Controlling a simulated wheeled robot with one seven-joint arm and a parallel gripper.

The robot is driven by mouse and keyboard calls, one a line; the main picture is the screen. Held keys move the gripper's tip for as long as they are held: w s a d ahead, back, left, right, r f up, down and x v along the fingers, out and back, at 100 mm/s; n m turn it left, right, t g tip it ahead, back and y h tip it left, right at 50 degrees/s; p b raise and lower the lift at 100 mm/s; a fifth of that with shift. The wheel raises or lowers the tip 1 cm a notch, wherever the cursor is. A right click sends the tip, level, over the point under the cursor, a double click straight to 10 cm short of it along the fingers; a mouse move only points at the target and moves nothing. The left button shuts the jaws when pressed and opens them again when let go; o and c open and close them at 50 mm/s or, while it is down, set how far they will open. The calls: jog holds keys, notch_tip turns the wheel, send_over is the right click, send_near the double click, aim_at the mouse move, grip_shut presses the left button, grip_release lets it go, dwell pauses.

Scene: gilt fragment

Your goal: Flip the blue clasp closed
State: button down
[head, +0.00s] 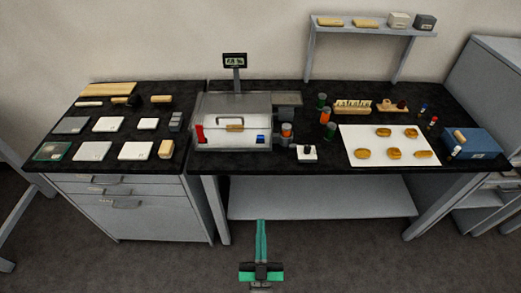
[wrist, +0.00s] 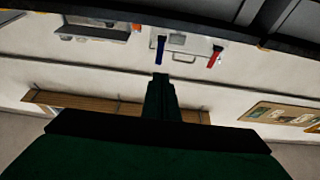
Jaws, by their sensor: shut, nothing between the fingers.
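Whether the blue clasp is open is too small to tell. In the wrist view, which looks turned over, the blue clasp (wrist: 160,49) shows just beyond my fingertips, with the red clasp (wrist: 214,56) to its right. My green gripper (head: 261,224) is shut and empty, in front of the counter, apart from the clasp. Its fingers (wrist: 159,78) point toward the case.
A white block with a black knob (head: 306,153) and orange-banded jars (head: 287,132) stand right of the case. A white sheet with gilt pieces (head: 389,155) lies farther right. White tiles (head: 136,151) lie left. A lower shelf (head: 320,198) runs under the counter. The floor in front is clear.

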aim_at(260, 139)
jog(key=w+r+t, duration=0.2)
jog(key=w+r, duration=0.2)
jog(key=w, duration=0.6)
jog(key=shift+w+r+t, duration=0.15)
jog(key=shift+r+t, duration=0.15)
jog(key=shift+r, duration=0.05)
jog(key=x, duration=1.4)
jog(key=shift+a, duration=0.1)
